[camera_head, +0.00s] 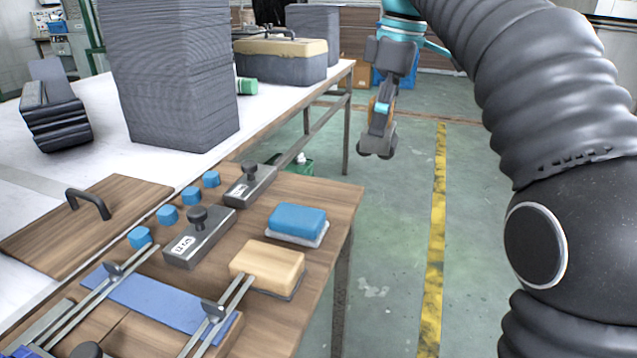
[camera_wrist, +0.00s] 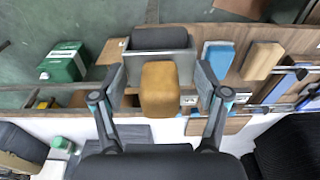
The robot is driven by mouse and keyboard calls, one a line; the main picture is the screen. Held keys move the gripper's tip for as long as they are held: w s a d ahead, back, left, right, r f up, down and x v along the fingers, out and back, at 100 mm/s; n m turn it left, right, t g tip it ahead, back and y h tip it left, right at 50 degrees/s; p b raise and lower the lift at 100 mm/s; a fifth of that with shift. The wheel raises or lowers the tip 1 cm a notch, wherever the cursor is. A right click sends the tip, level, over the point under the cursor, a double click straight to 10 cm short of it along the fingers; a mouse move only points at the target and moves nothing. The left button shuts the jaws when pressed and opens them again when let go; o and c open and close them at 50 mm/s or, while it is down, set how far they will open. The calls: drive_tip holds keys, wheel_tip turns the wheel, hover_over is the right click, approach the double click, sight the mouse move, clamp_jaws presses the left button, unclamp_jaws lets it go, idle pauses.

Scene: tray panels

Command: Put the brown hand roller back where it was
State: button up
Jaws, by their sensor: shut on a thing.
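The brown hand roller has a brown handle (camera_wrist: 160,88), a metal bracket and a dark grey roller drum (camera_wrist: 160,38). My gripper (camera_wrist: 160,92) is shut on it, with one finger on each side, in the wrist view. In the head view my gripper (camera_head: 381,107) hangs over the floor gap right of the wooden table, with the roller's dark drum (camera_head: 377,146) at the bottom. The roller is clear of the table. Exact finger contact is hard to make out. No spot for the roller is clearly marked in view.
The wooden table (camera_head: 340,203) carries a blue block (camera_head: 298,220), a tan block (camera_head: 267,265), metal weights (camera_head: 200,236) and several blue pegs. Behind are a white table with a tall grey stack (camera_head: 170,70) and a wooden board (camera_head: 90,220). A green box (camera_wrist: 63,62) stands below.

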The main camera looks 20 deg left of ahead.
drive_tip(key=a+f, duration=0.2)
drive_tip(key=a, duration=0.1)
drive_tip(key=a+f, duration=0.2)
drive_tip(key=a, duration=0.2)
drive_tip(key=s+a+f, duration=0.1)
drive_tip(key=a+f, duration=0.1)
drive_tip(key=a, duration=0.1)
drive_tip(key=shift+a+f+b, duration=0.2)
drive_tip(key=shift+b, duration=0.1)
drive_tip(key=shift+f+b, duration=0.5)
drive_tip(key=shift+f, duration=1.5)
drive_tip(key=shift+f, duration=0.35)
drive_tip(key=shift+f+b, duration=0.3)
drive_tip(key=shift+f, duration=0.1)
drive_tip(key=shift+c, duration=0.3)
drive_tip(key=o, duration=0.9)
drive_tip(key=shift+o, duration=1.4)
drive_tip(key=shift+f, duration=0.15)
drive_tip(key=shift+r, duration=0.2)
